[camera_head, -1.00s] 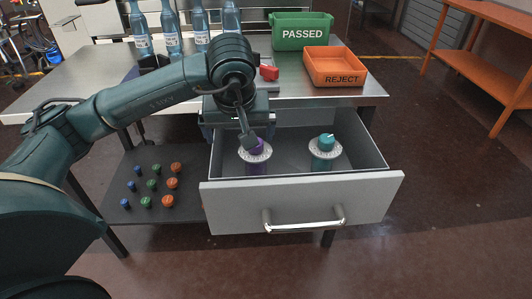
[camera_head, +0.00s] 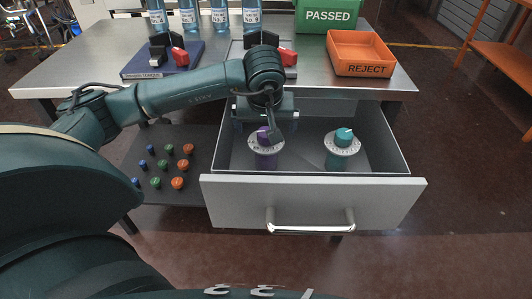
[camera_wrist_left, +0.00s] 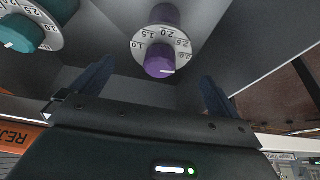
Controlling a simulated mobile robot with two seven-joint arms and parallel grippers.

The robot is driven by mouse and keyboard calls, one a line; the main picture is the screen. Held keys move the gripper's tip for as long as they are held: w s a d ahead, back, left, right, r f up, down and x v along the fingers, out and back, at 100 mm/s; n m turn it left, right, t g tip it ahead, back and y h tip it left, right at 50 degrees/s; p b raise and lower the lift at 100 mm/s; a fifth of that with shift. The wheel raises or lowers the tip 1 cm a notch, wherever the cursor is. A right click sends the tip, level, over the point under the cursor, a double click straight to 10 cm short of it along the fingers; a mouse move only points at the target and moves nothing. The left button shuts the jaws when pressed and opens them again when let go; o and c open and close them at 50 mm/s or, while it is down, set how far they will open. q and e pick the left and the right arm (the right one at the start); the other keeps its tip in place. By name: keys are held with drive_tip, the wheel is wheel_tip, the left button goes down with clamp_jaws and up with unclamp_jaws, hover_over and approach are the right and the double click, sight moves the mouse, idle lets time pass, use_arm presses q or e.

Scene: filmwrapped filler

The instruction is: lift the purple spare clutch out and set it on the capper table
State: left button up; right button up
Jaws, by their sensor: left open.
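The purple spare clutch (camera_head: 264,150) stands upright in the open drawer (camera_head: 388,140), on its left side. It has a white numbered dial ring, and its purple knob (camera_wrist_left: 160,60) shows in the left wrist view. My left gripper (camera_head: 268,128) is at the clutch, partly covering it in the head view. In the left wrist view the spread fingers of the gripper (camera_wrist_left: 157,80) lie to either side below the knob, with nothing held. The steel table (camera_head: 100,62) is behind the drawer. My right gripper is out of view.
A teal clutch (camera_head: 342,150) stands right of the purple one. The table carries bottles (camera_head: 189,18), a blue-based torque tester (camera_head: 160,68), a green PASSED bin (camera_head: 328,16) and an orange REJECT bin (camera_head: 363,50). Small coloured caps (camera_head: 171,165) lie on a shelf left of the drawer.

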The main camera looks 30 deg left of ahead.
use_arm(q)
drive_tip(key=x, duration=0.4)
drive_tip(key=shift+w+a+f, duration=0.15)
drive_tip(key=shift+f, duration=0.05)
drive_tip(key=shift+c, duration=0.2)
drive_tip(key=c, duration=1.8)
drive_tip(key=shift+w+r, duration=0.1)
drive_tip(key=shift+r, duration=0.05)
drive_tip(key=shift+c, duration=0.6)
drive_tip(key=shift+r, duration=0.1)
wheel_tip(320, 180, up, 10)
drive_tip(key=shift+f+p, duration=0.1)
drive_tip(key=shift+p, duration=0.35)
